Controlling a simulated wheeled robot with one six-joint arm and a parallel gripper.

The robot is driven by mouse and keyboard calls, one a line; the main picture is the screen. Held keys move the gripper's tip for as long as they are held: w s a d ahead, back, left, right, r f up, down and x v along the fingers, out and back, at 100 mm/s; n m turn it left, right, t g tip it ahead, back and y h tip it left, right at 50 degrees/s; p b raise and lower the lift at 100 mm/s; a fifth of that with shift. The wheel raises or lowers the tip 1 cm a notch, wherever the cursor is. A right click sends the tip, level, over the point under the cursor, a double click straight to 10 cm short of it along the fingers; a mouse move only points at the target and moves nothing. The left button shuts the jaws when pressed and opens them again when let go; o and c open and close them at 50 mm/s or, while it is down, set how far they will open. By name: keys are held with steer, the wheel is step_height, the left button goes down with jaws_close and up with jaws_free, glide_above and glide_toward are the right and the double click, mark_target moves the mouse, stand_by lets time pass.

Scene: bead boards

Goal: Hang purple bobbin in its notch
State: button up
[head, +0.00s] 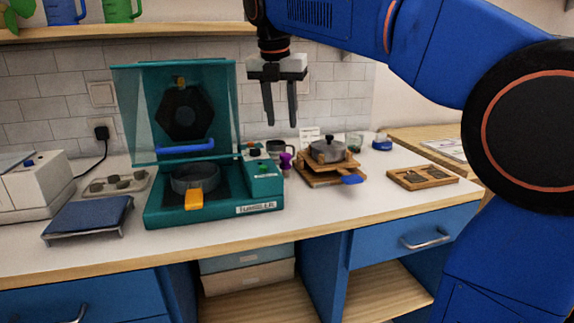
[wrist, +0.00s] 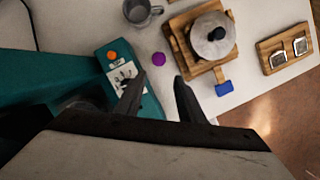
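The purple bobbin (head: 286,160) stands on the white counter just right of the teal machine in the head view. In the wrist view it is a small purple round (wrist: 158,59), seen from above, between the machine's control panel and the wooden stand. My gripper (head: 281,124) is open and empty, raised above the counter with its fingers pointing down. In the wrist view the bobbin appears just beyond the gap between the fingertips (wrist: 158,77), apart from them. I cannot make out the bobbin's notch in either view.
The teal machine (head: 262,205) has its lid raised, left of the bobbin. A grey mug (wrist: 138,12) stands behind the bobbin. A wooden stand (head: 308,179) with a lidded pot (head: 328,151) is to its right. A wooden tray (head: 424,186) lies further right. The front counter strip is clear.

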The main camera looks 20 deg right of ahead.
mark_target(285, 154)
steer(key=x, duration=0.8)
steer(key=shift+w+x, duration=0.2)
steer(key=shift+x, duration=1.1)
steer(key=shift+w+x, duration=0.2)
steer(key=shift+x, duration=1.1)
steer(key=shift+r, duration=0.1)
jaws_close()
